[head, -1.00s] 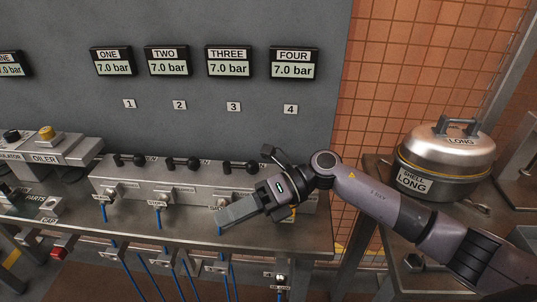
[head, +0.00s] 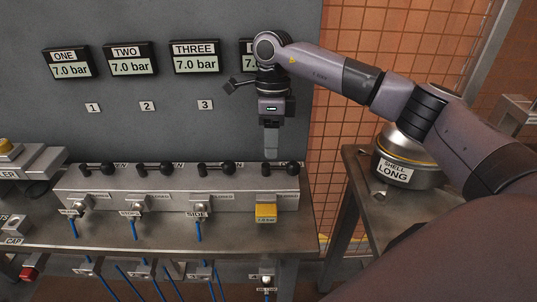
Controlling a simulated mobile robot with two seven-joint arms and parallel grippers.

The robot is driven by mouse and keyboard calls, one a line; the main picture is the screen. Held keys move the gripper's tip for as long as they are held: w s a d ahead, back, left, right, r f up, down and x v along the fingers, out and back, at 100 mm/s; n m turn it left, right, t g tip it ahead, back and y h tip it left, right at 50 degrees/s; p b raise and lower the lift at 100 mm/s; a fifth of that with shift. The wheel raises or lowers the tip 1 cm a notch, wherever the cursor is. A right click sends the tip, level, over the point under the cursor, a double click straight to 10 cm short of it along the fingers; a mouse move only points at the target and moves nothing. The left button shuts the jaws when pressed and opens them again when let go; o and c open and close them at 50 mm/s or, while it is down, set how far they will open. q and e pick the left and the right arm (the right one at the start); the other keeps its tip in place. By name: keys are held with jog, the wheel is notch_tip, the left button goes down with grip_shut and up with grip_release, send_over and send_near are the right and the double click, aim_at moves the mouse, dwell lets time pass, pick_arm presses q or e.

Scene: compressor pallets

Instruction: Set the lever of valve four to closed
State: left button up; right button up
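Valve four's black lever (head: 292,168) is at the right end of the grey valve block. Its round knob is at the right, and the lever appears to lie along the block like the other levers. My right gripper (head: 271,154) points straight down just above and behind this lever, apparently clear of it. Its fingers show edge-on as one narrow bar, so I cannot tell their gap. The display of valve four (head: 246,58) is mostly hidden behind my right wrist. My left gripper is out of view.
Levers one (head: 109,168), two (head: 166,168) and three (head: 228,168) stand in a row to the left. A yellow block (head: 265,212) sits at valve four's front port. A lidded pot (head: 397,172) stands on the right-hand table, partly behind my arm.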

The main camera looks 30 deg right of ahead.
aim_at(281, 169)
jog(key=shift+s+a+f, duration=0.15)
jog(key=shift+s+f, duration=0.05)
jog(key=shift+f, duration=0.8)
jog(key=shift+s+a+f, duration=0.1)
jog(key=shift+s+f, duration=0.05)
jog(key=shift+f, duration=0.8)
grip_shut()
